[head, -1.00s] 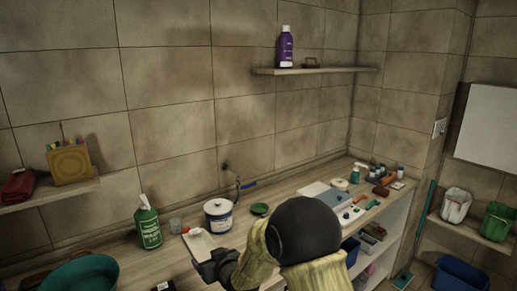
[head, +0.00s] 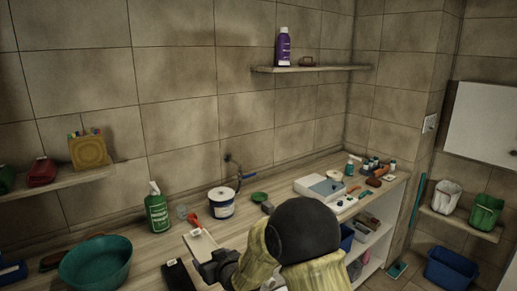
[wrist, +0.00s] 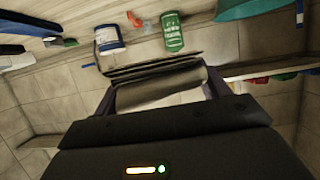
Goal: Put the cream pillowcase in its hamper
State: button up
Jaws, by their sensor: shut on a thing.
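My gripper (head: 212,264) is shut on a flat, folded cream cloth, the pillowcase (head: 200,243), and holds it out in front of me at counter height. In the wrist view the folded cloth (wrist: 158,88) lies between the two fingers of my gripper (wrist: 160,92), its layered edge facing the counter. My dark wrist and sleeve hide part of the counter. On a low shelf at the right stand a whitish container (head: 447,197) and a green container (head: 486,214). I cannot tell which container is the pillowcase's hamper.
A long counter (head: 130,246) carries a teal basin (head: 95,262), a green bottle (head: 157,210), a white-and-blue tub (head: 221,203) and a whitish tray (head: 319,188). A blue bin (head: 451,268) stands on the floor at the right. A wall shelf (head: 310,69) hangs above.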

jog(key=d+f+m+t+h+b, duration=0.2)
jog(key=d+f+m+h+b, duration=0.15)
jog(key=d+f, duration=1.2)
jog(key=s+d+f+m+h+b, duration=0.1)
jog(key=s+d+f+h+b, duration=0.1)
jog(key=d+f, duration=0.4)
jog(key=s+d+f+m+h+b, duration=0.2)
jog(key=s+d+f+b, duration=0.1)
jog(key=s+d+f, duration=0.2)
notch_tip(320, 180, down, 2)
jog(key=d, duration=0.2)
jog(key=shift+d+f, duration=0.15)
jog(key=shift+d, duration=0.2)
